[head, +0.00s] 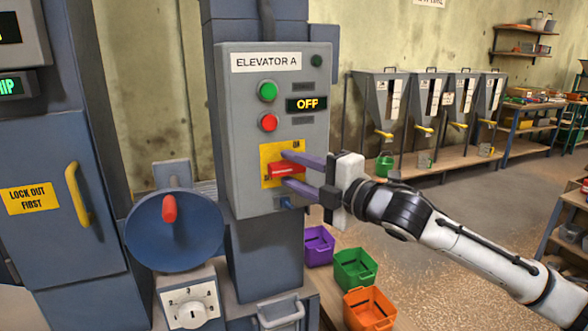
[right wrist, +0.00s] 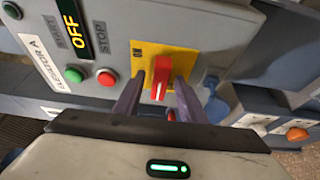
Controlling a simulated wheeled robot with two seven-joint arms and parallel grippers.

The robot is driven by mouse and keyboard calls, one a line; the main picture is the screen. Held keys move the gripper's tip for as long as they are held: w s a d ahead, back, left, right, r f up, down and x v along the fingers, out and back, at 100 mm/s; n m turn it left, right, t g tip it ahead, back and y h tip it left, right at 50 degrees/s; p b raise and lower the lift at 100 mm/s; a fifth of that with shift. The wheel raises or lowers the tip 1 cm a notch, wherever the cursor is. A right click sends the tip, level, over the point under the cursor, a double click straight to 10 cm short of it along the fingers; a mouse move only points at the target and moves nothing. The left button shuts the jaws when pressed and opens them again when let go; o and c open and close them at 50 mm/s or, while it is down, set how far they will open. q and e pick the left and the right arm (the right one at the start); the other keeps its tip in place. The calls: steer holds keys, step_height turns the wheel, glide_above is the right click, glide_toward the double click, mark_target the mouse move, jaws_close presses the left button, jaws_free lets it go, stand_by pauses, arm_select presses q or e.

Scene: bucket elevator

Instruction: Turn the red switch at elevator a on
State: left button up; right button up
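The red switch (head: 284,169) sits on a yellow plate (head: 269,152) low on the grey Elevator A panel (head: 235,130). Its handle lies nearly level in the head view. A display (head: 306,104) above it reads OFF. My right gripper (head: 287,168) reaches in from the right, one purple finger above the handle and one below. In the right wrist view the red switch (right wrist: 160,77) stands between the fingertips of my right gripper (right wrist: 161,88), with visible gaps at both sides. The gripper is open around the handle. My left gripper is not in view.
A green button (head: 267,91) and a red button (head: 268,122) are above the switch. A blue disc with a red knob (head: 169,208) stands left of the panel. Purple, green and orange bins (head: 354,268) are below right. Hoppers (head: 384,105) line the back wall.

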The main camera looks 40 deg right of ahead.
steer(key=shift+w, duration=0.1)
jaws_close()
steer(key=shift+f+m, duration=0.1)
steer(key=shift+m, duration=0.2)
steer(key=m+t+b, duration=0.1)
steer(key=m, duration=0.2)
steer(key=shift+f+m+t, duration=0.15)
steer(key=shift+m+t, duration=0.15)
steer(key=m+h, duration=0.1)
steer(key=m, duration=0.1)
steer(key=m+t, duration=0.1)
steer(key=m, duration=0.2)
steer(key=shift+a+t+h+b, duration=0.15)
steer(key=shift+t+h+b, duration=0.15)
steer(key=shift+h, duration=0.1)
steer(key=m+h, duration=0.1)
steer(key=m, duration=0.2)
steer(key=m+t+h, duration=0.1)
steer(key=m, duration=0.2)
steer(key=shift+a+f+h+p, duration=0.1)
steer(key=shift+a+h+p, duration=0.05)
steer(key=shift+h+p, duration=0.2)
steer(key=m+h+p, duration=0.1)
steer(key=m, duration=0.2)
steer(key=m+h, duration=0.2)
steer(key=m, duration=0.2)
steer(key=shift+w+a+p, duration=0.1)
steer(key=shift+p, duration=0.25)
steer(key=shift+m+h, duration=0.3)
steer(key=shift+h, duration=0.05)
